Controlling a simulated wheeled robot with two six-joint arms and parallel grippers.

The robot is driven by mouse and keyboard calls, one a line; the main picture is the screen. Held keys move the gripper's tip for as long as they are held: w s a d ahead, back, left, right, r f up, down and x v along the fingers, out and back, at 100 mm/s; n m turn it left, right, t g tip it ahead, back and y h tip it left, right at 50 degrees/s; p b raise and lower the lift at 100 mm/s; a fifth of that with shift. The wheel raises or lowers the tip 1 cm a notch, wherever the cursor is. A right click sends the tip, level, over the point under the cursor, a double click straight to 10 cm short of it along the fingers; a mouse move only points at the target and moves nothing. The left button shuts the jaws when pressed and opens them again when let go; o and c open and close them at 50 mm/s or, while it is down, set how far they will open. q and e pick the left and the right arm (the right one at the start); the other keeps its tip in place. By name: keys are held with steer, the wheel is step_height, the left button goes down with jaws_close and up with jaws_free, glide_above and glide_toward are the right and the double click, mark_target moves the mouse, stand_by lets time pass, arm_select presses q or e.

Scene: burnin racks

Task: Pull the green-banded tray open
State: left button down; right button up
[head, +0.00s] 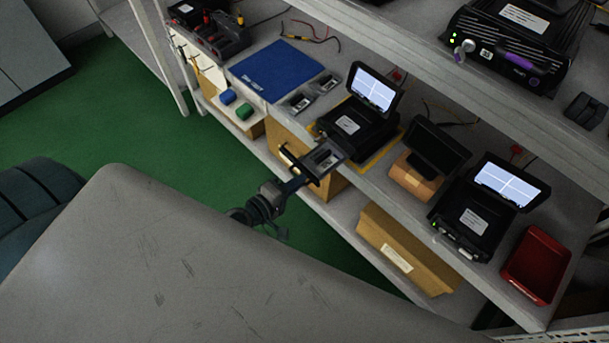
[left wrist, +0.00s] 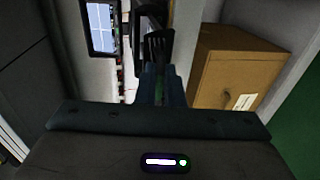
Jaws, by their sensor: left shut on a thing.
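A black test unit (head: 348,125) with a lit screen (head: 374,90) stands on the shelf in the head view. A grey tray (head: 325,158) sticks out from its front, with a dark front bar (head: 299,166). I cannot make out a green band on it. My left gripper (head: 303,181) is shut on the front of this tray. In the left wrist view, my left gripper (left wrist: 160,80) points at a dark part (left wrist: 157,45), and the lit screen (left wrist: 102,27) shows at upper left. The fingers hide most of the grip. My right gripper is not in view.
A second lit unit (head: 470,220), a dark-screened device (head: 435,150) and a red bin (head: 536,265) stand to the right. A blue mat (head: 277,70) lies left. Cardboard boxes (head: 400,250) sit on the lower shelf. Green floor (head: 120,120) is open at left.

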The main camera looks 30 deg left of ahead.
arm_select(q)
steer(key=c, duration=1.5)
jaws_free()
steer(key=shift+c, duration=0.2)
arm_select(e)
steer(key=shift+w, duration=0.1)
arm_select(q)
steer(key=shift+s, duration=0.1)
